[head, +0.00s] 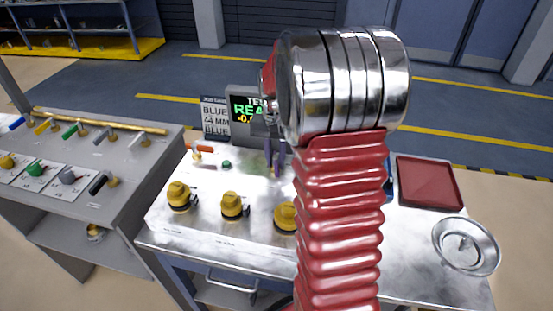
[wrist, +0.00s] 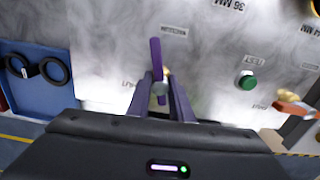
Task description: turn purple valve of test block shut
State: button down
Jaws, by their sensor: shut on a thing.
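The purple valve handle (wrist: 156,52) shows in the wrist view as a narrow bar running up and down the picture. Its lower part lies between the fingers of my gripper (wrist: 159,92), which is shut on it. A grey round piece shows between the fingertips. In the head view my gripper (head: 275,158) reaches down to the pale test block (head: 215,170), and its fingers largely hide the handle. The block also bears an orange-handled valve (head: 203,149), a green button (head: 227,165) and yellow knobs (head: 232,205) along its front.
A screen (head: 248,117) with partly hidden text and a sign (head: 215,119) stand behind the block. A red tray (head: 430,183) and a round metal dish (head: 466,246) are on the right. A bench with coloured valve handles (head: 75,130) stands left. My red arm hides the middle.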

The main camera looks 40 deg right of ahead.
aim_at(274, 156)
jog(key=n, duration=0.7)
jog(key=shift+w+a, duration=0.1)
jog(key=n, duration=0.4)
jog(key=shift+n, duration=1.7)
jog(key=c, duration=1.6)
grip_release()
notch_tip(274, 156, up, 14)
jog(key=shift+f, duration=0.1)
